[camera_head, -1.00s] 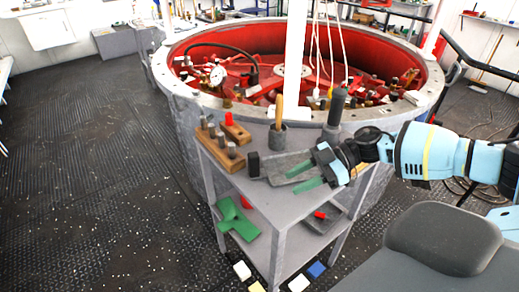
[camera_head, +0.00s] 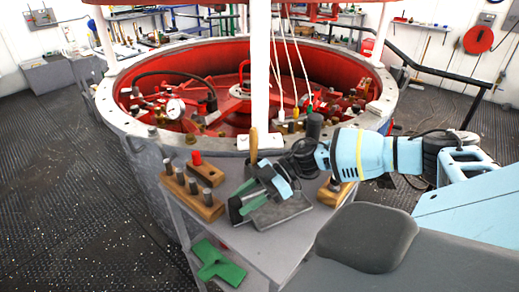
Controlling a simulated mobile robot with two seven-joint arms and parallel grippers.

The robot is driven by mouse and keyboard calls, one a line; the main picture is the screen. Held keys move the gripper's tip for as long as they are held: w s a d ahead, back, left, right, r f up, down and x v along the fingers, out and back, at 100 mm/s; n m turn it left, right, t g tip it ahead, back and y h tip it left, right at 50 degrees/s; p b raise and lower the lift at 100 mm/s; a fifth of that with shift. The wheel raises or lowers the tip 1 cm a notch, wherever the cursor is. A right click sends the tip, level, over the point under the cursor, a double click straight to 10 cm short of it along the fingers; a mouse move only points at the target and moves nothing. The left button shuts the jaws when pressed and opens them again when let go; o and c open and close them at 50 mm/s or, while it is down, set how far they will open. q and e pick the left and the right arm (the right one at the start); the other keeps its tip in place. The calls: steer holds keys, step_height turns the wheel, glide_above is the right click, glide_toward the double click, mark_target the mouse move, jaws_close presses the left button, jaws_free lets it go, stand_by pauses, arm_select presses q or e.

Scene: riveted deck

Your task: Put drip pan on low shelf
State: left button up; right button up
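The drip pan appears to be the shallow grey tray (camera_head: 280,212) on the top of a grey stand. My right gripper (camera_head: 244,208) comes in from the right over the tray. The rest of the shelf is hidden. My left gripper is not in view.
A wooden block with metal pegs (camera_head: 192,193) stands left of the tray, another block with a red-topped piece (camera_head: 205,170) behind it. A third wooden block (camera_head: 335,190) is at the right. The large red-lined round housing (camera_head: 150,150) rises behind the stand.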

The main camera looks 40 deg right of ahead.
mark_target(230, 208)
steer(key=x, duration=0.4)
steer(key=shift+w+a+r+p, duration=0.1)
steer(key=shift+a+r+p, duration=0.1)
steer(key=shift+a+p, duration=0.25)
steer(key=shift+a+f, duration=0.15)
steer(key=shift+a, duration=0.1)
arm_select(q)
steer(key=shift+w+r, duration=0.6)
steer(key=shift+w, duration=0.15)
arm_select(e)
jaws_close()
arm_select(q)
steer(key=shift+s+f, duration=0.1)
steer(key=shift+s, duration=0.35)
